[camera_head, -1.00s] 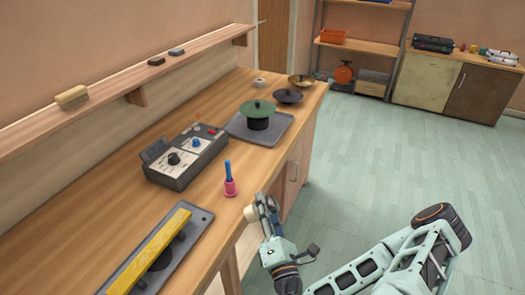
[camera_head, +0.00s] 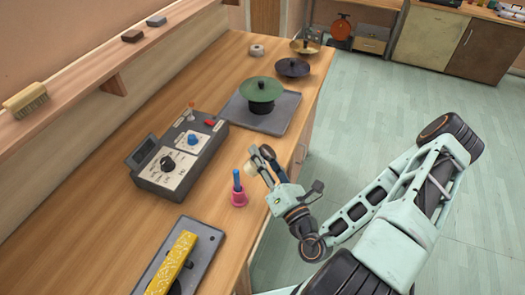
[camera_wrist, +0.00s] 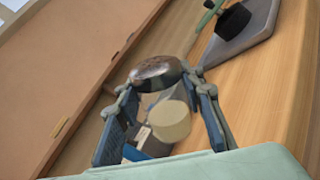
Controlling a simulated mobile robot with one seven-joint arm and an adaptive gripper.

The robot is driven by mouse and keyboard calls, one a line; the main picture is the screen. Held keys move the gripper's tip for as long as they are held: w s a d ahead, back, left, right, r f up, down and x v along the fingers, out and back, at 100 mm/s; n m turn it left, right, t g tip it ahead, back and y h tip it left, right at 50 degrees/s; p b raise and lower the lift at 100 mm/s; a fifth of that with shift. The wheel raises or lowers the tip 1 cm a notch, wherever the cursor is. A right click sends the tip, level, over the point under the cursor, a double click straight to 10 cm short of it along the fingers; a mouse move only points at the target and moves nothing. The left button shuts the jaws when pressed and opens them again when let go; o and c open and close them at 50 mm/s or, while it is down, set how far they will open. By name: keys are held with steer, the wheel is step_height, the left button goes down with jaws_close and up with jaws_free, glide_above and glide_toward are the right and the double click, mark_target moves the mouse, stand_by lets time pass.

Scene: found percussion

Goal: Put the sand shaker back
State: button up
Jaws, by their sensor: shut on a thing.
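My gripper (camera_head: 263,162) is shut on the sand shaker (camera_head: 254,160), which shows as a small cream end at the fingers. In the wrist view the shaker (camera_wrist: 168,120) has a cream round end and what looks like a clear body. A shiny brown rounded part (camera_wrist: 155,70) shows between the fingertips; I cannot tell if it belongs to the shaker. The gripper appears at the front edge of the wooden counter (camera_head: 190,222), just right of a pink bell (camera_head: 239,199) with a blue handle. Its exact height is unclear.
A grey control box (camera_head: 178,155) stands left of the bell. Behind are a green disc (camera_head: 261,88) on a grey tray (camera_head: 285,118), a dark bowl (camera_head: 292,67) and a brass bowl (camera_head: 304,47). A yellow bar (camera_head: 172,265) lies in front. A wall shelf (camera_head: 80,95) holds a brush and blocks.

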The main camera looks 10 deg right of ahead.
mark_target(260, 150)
steer(key=n+y, duration=0.1)
steer(key=r+n+g+y, duration=0.1)
steer(key=a+n, duration=0.1)
steer(key=n, duration=0.1)
steer(key=shift+s+r+y+p, duration=0.2)
steer(key=shift+r+y+p, duration=0.1)
steer(key=shift+y+p, duration=0.1)
steer(key=r+n+g+y, duration=0.1)
steer(key=n, duration=0.1)
steer(key=r+n+g+y+p, duration=0.1)
steer(key=n, duration=0.2)
steer(key=s+r+n+g+y, duration=0.1)
steer(key=n, duration=0.1)
steer(key=shift+a+g+y, duration=0.3)
steer(key=shift+y, duration=0.1)
steer(key=shift+s+r+n+g+y+p, duration=0.15)
steer(key=shift+r+n+g+y, duration=0.2)
steer(key=shift+n, duration=0.45)
steer(key=shift+r+n+g+y+p, duration=0.15)
steer(key=shift+r+n+g+y, duration=0.2)
steer(key=shift+n, duration=0.45)
steer(key=shift+w+d+f+b, duration=0.2)
steer(key=shift+w+f+b, duration=0.1)
steer(key=shift+b, duration=0.85)
steer(key=b, duration=0.2)
steer(key=w+b, duration=0.1)
steer(key=b, duration=0.1)
steer(key=shift+d+f+b, duration=0.2)
steer(key=shift+b, duration=0.7)
